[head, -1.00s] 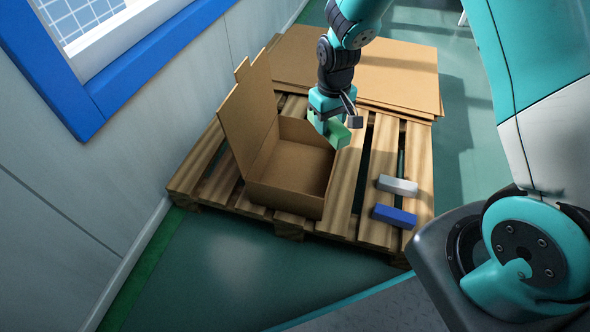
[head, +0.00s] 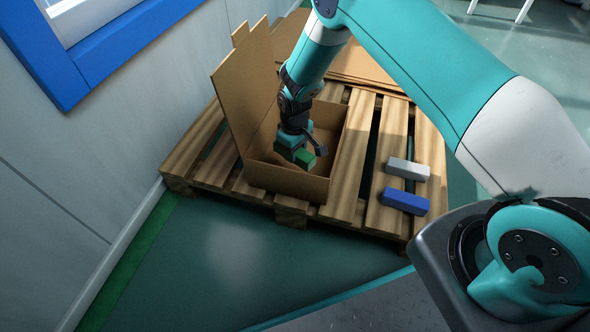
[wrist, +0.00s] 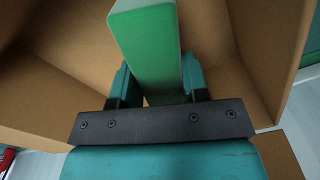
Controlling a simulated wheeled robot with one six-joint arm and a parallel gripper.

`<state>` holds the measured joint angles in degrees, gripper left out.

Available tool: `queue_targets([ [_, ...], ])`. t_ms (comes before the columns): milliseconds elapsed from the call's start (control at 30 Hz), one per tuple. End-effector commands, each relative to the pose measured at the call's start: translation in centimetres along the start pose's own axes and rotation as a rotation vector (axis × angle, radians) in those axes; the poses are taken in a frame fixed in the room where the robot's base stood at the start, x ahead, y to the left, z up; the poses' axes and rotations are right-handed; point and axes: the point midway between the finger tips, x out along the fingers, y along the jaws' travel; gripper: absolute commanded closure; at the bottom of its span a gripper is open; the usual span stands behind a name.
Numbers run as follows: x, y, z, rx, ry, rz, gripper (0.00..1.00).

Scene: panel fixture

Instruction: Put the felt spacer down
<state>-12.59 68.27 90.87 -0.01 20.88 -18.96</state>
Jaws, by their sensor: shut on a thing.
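The felt spacer is a green block (head: 305,159) held in my gripper (head: 297,155). In the wrist view the green block (wrist: 147,45) stands between the two teal fingers of my gripper (wrist: 155,85), which are shut on it. The block and gripper are inside or just over the opening of the open cardboard box (head: 262,176), near its front wall. Brown cardboard walls (wrist: 265,40) surround the block in the wrist view. I cannot tell whether the block touches the box floor.
The box stands on a wooden pallet (head: 345,190) with its lid (head: 245,85) upright at the left. A grey block (head: 408,169) and a blue block (head: 404,201) lie on slats at the right. Flat cardboard sheets (head: 365,68) lie behind. A blue-framed window is at upper left.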

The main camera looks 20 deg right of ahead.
Motion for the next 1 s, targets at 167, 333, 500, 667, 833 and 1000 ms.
queue_targets([
  [167,2.0,0.0,0.0,0.001,0.001,0.0,0.8],
  [333,3.8,0.0,0.0,0.001,-0.001,0.0,0.8],
  [500,6.3,0.0,0.0,0.001,0.001,0.0,0.8],
  [667,6.1,0.0,-0.1,0.001,0.002,0.001,0.8],
  [833,6.4,0.0,0.0,0.001,0.001,0.0,0.8],
  [1000,6.4,0.0,0.0,0.001,0.001,0.0,0.33],
])
